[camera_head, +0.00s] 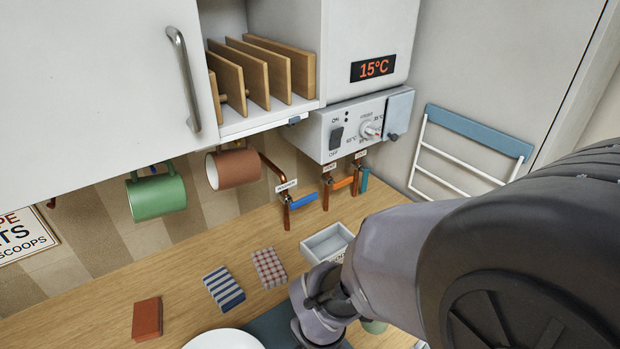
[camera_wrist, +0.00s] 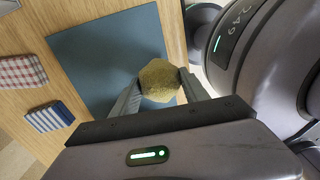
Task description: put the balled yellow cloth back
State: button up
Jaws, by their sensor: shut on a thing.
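The balled yellow cloth (camera_wrist: 159,79) shows in the wrist view between the two fingers of my gripper (camera_wrist: 160,88). The fingers are shut on it, one on each side. Behind the cloth in that view lies a blue-grey mat (camera_wrist: 90,55) on the wooden worktop. In the head view my arm hides the fingertips and the cloth, and a part of the mat (camera_head: 272,324) shows beside my wrist. I cannot tell how high the cloth is above the mat.
A small grey tray (camera_head: 328,240) stands behind my wrist. A checked cloth (camera_head: 269,267), a striped cloth (camera_head: 223,288) and a red-brown block (camera_head: 147,318) lie to the left. A white round dish (camera_head: 222,341) is at the front. Mugs (camera_head: 157,197) hang under the cupboard.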

jog(key=w, duration=0.3)
jog(key=w+f+b, duration=0.1)
jog(key=w, duration=0.2)
jog(key=w+f, duration=0.1)
jog(key=w, duration=0.2)
jog(key=shift+d+b, duration=0.35)
jog(key=shift+d, duration=0.05)
notch_tip(320, 180, down, 4)
jog(key=shift+r+b, duration=0.25)
jog(key=shift+b, duration=0.85)
jog(key=shift+r, duration=0.2)
jog(key=shift+f, duration=0.1)
jog(key=o, duration=1.3)
